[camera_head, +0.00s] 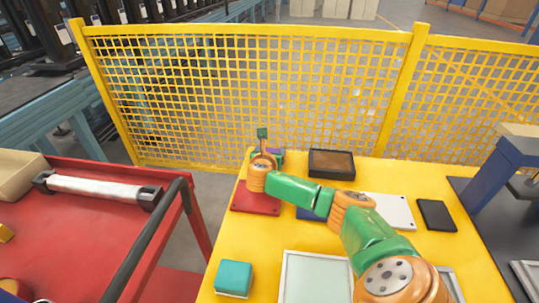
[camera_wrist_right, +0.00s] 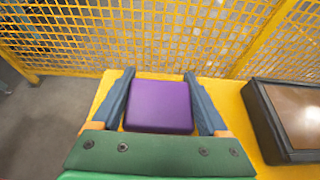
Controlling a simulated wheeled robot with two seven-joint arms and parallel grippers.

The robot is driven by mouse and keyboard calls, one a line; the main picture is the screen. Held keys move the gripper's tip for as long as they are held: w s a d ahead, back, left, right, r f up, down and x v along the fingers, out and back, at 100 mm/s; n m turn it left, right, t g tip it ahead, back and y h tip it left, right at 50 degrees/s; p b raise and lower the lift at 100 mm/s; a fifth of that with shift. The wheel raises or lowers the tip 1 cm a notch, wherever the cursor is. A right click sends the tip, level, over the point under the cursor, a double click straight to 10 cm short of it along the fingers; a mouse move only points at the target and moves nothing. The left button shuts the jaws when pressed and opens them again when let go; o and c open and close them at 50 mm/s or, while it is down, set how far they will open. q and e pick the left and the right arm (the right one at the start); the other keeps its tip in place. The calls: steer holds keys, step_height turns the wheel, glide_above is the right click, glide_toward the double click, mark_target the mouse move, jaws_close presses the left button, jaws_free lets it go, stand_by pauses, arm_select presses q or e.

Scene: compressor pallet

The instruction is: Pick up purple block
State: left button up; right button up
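The purple block (camera_wrist_right: 158,106) lies on the yellow table near its far edge in the right wrist view. In the head view only a small bit of it shows behind my right wrist. My right gripper (camera_wrist_right: 158,88) has one dark finger on each side of the block. The fingers look open, with a strip of yellow table showing between finger and block on the near left. Whether either finger touches the block is hard to tell. My left gripper is not in view.
A black-rimmed brown tray (camera_head: 331,163) stands right of the block. A red item (camera_head: 256,203), a teal block (camera_head: 234,278) and a black item (camera_head: 436,215) are on the yellow table. A yellow mesh fence (camera_head: 260,90) stands behind. A red cart (camera_head: 80,230) is at left.

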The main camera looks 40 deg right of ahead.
steer(key=c, duration=0.5)
step_height(320, 180, up, 18)
steer(key=p, duration=0.3)
